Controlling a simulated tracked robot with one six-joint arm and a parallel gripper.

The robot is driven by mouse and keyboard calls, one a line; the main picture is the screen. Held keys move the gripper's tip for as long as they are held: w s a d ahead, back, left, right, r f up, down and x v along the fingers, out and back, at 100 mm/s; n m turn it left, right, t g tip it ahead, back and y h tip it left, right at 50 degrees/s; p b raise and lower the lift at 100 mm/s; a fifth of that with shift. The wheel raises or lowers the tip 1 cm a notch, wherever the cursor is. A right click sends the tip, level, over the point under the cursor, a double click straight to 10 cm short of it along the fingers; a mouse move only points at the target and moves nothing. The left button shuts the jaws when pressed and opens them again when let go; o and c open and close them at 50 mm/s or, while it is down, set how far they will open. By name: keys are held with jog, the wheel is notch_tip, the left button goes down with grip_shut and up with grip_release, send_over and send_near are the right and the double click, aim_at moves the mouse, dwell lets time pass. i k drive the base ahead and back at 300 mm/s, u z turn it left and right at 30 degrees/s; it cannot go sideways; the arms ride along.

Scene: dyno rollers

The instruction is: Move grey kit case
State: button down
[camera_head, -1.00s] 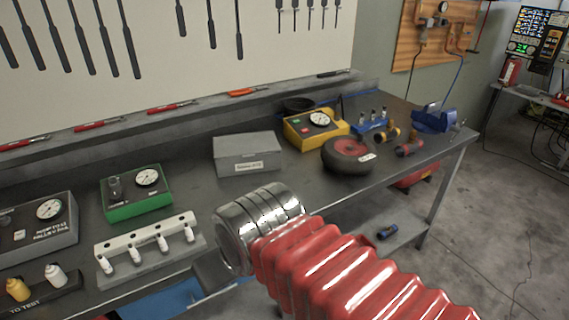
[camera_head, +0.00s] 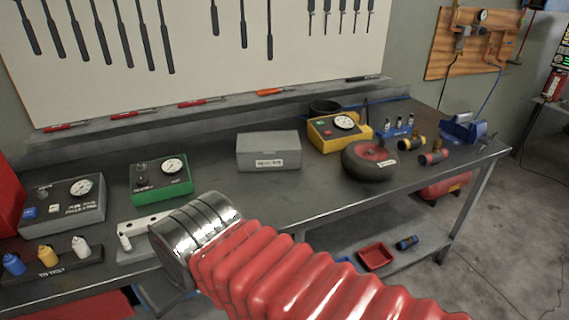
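The grey kit case (camera_head: 268,152) is a closed box with a white label on its front. It stands upright on the dark workbench (camera_head: 225,205), between the green gauge box and the yellow gauge box. The silver end overlaps a white rack. No gripper fingers show, so I cannot see whether they hold anything. The case appears untouched.
A green gauge box (camera_head: 160,178) stands left of the case. A yellow gauge box (camera_head: 338,132) and a black wheel with a red hub (camera_head: 369,161) stand to its right. A grey gauge box (camera_head: 64,205) and small bottles (camera_head: 46,255) are at far left.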

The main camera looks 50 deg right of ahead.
aim_at(286, 161)
jog(key=u, duration=0.8)
jog(key=k, duration=1.5)
jog(key=z, duration=1.15)
jog(key=i, duration=0.8)
